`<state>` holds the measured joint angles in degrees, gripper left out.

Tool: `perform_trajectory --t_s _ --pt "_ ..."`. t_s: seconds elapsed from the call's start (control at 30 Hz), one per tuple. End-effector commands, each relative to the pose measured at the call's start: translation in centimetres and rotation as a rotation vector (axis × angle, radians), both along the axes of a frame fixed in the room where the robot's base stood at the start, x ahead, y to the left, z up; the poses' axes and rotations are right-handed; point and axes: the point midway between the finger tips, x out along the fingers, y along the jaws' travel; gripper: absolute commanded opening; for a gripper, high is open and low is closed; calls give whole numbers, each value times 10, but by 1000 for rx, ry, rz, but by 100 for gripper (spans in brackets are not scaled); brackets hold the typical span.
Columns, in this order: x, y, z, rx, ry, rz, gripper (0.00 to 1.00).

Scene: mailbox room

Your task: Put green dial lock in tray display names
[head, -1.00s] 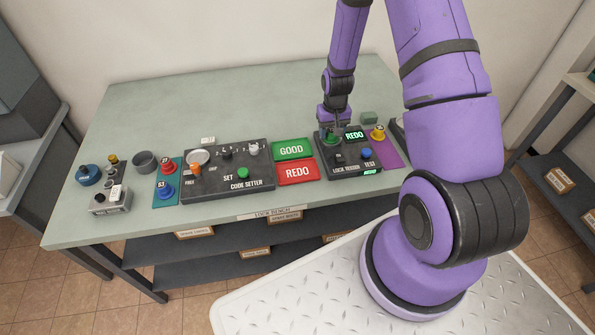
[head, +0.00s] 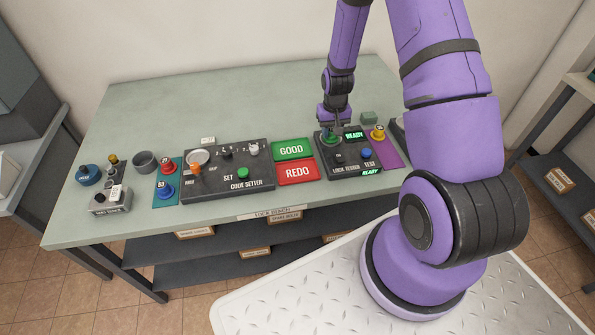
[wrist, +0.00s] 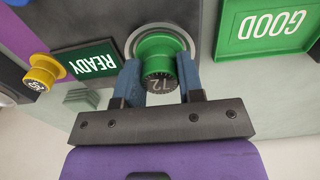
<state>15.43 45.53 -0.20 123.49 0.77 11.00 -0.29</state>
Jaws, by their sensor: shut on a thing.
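The green dial lock (wrist: 157,54) sits in the round socket of the lock tester (head: 346,162), its dark dial face marked 72. It also shows in the head view (head: 329,137), partly hidden by my gripper. My gripper (wrist: 158,82) has its blue fingers shut on the lock from both sides. The tester's screen (wrist: 93,62) reads READY. The green GOOD tray (head: 292,150) and the red REDO tray (head: 298,172) lie just left of the tester, and both look empty.
The code setter (head: 228,170) stands left of the trays. Red and blue locks (head: 165,191) stand on a teal mat farther left. A yellow lock (head: 377,132) stands on a purple mat right of the tester. The back of the bench (head: 230,105) is clear.

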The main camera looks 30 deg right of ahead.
Motion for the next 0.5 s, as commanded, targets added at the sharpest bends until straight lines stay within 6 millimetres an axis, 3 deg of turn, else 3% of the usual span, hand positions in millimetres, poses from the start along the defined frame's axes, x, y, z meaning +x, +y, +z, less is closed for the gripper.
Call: perform_trajectory --t_s 0.5 --pt "0 0 27 -1 -2 0 8"
